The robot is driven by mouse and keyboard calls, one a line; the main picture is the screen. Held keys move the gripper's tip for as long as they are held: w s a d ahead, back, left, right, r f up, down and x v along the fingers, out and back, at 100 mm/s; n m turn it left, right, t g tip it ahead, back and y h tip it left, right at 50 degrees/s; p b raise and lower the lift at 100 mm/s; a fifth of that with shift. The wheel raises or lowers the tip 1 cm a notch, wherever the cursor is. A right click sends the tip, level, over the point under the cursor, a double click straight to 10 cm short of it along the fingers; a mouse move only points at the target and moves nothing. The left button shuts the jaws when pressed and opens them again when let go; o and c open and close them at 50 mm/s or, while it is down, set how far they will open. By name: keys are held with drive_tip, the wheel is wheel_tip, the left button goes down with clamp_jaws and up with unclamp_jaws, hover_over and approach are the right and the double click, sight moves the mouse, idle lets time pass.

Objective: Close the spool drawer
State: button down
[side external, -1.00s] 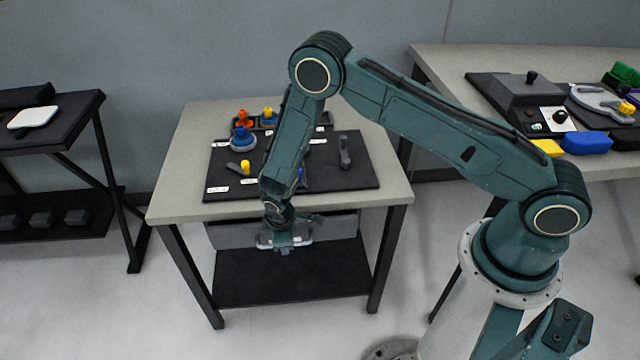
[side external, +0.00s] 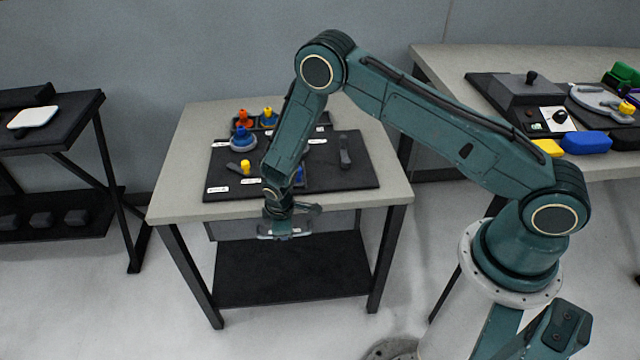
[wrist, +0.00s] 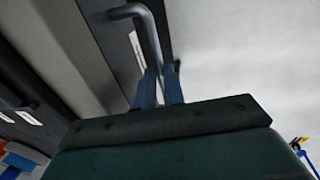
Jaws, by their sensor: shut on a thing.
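The spool drawer (side external: 335,222) is grey and sits under the top of the middle table. Its front shows on both sides of my wrist, which hides the middle. My gripper (side external: 285,234) is at the drawer front, below the table's front edge. In the wrist view, the drawer's grey bar handle (wrist: 150,35) runs down to my two blue fingers (wrist: 159,86). They are shut on the handle. The dark drawer front with a white label (wrist: 137,50) is beside the handle. From these views I cannot tell exactly how far the drawer stands out.
The table (side external: 180,180) bears a black mat with an orange knob (side external: 243,119), blue and yellow pieces and a dark handle (side external: 344,152). A black lower shelf (side external: 290,275) is empty. Side tables stand left and right. Open floor lies in front.

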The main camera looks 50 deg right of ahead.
drive_tip(key=c, duration=1.5)
unclamp_jaws()
drive_tip(key=shift+w+d, duration=0.2)
drive_tip(key=shift+w, duration=0.05)
drive_tip(key=shift+s+r, duration=0.1)
drive_tip(key=shift+r, duration=0.05)
drive_tip(key=shift+a+r, duration=0.1)
drive_tip(key=shift+r, duration=0.05)
wheel_tip(320, 180, up, 13)
drive_tip(key=s+a, duration=0.1)
drive_tip(key=shift+s+a, duration=0.35)
drive_tip(key=shift+s, duration=0.05)
